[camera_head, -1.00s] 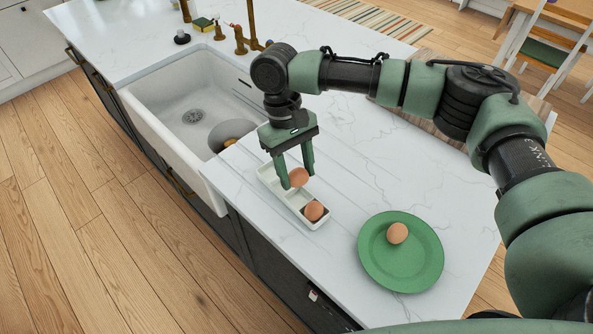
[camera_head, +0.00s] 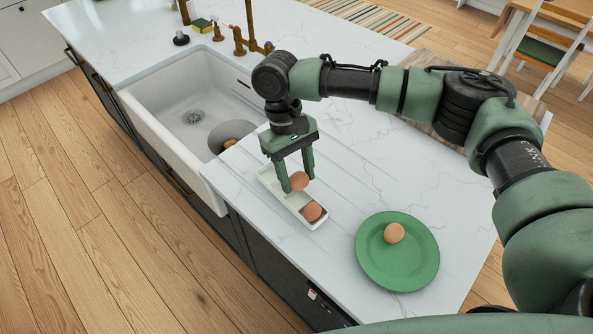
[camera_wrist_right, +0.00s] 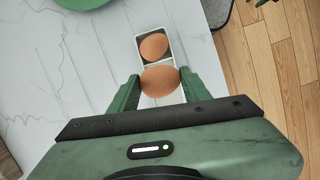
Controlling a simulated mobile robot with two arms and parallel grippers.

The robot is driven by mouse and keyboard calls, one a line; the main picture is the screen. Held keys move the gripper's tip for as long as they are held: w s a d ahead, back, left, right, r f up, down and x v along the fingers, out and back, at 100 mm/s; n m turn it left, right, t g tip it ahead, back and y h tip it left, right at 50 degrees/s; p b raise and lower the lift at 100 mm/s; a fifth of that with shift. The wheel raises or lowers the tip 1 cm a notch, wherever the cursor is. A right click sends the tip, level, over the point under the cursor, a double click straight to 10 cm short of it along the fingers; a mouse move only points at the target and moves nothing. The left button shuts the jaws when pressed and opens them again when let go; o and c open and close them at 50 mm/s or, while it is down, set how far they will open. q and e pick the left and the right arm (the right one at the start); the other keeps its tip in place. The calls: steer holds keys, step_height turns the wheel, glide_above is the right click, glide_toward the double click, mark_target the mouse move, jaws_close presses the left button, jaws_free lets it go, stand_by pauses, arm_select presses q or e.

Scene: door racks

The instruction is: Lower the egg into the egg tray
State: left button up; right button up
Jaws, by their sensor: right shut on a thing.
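My right gripper (camera_head: 298,184) is shut on a brown egg (camera_head: 299,180) and holds it over the middle of the white egg tray (camera_head: 268,179). In the right wrist view the held egg (camera_wrist_right: 160,80) sits between both fingers and hides part of the tray. Whether the egg touches the tray, I cannot tell. A second egg (camera_head: 312,211) lies in the tray's near end compartment; it also shows in the right wrist view (camera_wrist_right: 154,46). A third egg (camera_head: 394,233) rests on a green plate (camera_head: 400,270) to the right. My left gripper is not in view.
The white sink (camera_head: 170,120) lies left of the tray, with a grey bowl (camera_head: 232,132) in it. Brass taps (camera_head: 245,40) and a sponge (camera_head: 203,25) are behind it. The counter between tray and plate is clear.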

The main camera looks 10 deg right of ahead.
steer(key=shift+f, duration=0.1)
stand_by(0.3)
steer(key=shift+f, duration=0.9)
steer(key=shift+f+b, duration=0.3)
steer(key=shift+f, duration=1.4)
stand_by(0.7)
steer(key=o, duration=0.9)
steer(key=shift+c, duration=0.2)
steer(key=b+v, duration=0.2)
steer(key=v, duration=0.5)
steer(key=shift+w+r, duration=0.15)
steer(key=shift+r, duration=0.2)
